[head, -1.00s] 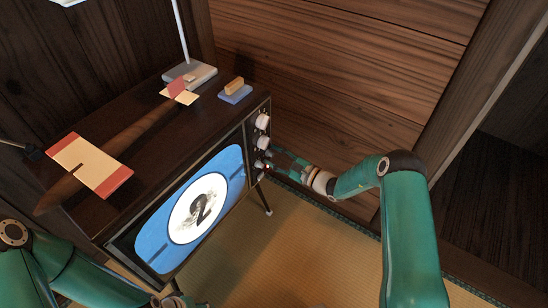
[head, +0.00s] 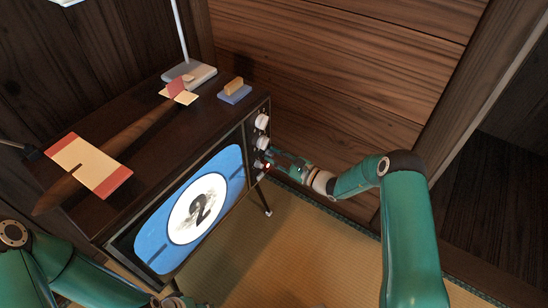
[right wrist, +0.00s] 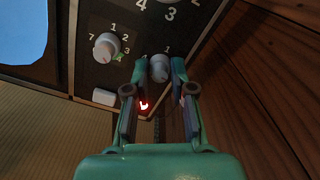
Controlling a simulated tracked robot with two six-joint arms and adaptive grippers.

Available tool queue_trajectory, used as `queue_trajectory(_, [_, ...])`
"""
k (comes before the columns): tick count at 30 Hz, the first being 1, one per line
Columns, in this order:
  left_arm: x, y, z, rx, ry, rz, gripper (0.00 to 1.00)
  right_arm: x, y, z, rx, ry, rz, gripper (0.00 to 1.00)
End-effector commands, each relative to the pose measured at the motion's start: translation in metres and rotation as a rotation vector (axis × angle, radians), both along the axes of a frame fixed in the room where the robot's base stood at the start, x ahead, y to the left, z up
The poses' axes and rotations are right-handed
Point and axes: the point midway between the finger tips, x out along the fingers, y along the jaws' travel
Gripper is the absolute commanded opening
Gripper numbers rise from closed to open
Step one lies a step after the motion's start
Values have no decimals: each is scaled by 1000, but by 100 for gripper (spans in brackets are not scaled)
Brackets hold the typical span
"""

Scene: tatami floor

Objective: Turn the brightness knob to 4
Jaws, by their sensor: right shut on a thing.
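The television (head: 120,235) stands at the left with its control panel along the right of the screen. In the right wrist view, my right gripper (right wrist: 160,78) has its fingers on both sides of a small grey knob (right wrist: 159,66) and is shut on it. Digits around it include a 1, but its pointer is not readable. I cannot read any label naming it brightness. My right gripper also shows in the head view (head: 272,161), at the panel's lower knobs. My left gripper (head: 176,301) is partly cut off at the bottom edge; its jaws are unclear.
Another small knob (right wrist: 106,47) with digits, one green, sits left of the held one. A white button (right wrist: 104,97) and a red light (right wrist: 143,104) are below. A larger knob (head: 262,121) is higher up. The wooden wall (head: 340,80) is close at right.

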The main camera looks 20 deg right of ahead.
Motion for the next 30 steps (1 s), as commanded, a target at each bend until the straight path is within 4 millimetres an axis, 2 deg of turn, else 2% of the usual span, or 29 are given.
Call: queue_trajectory(30, [0,0,-2,0,0,0,40,-2,3,-3,739,587,4,0])
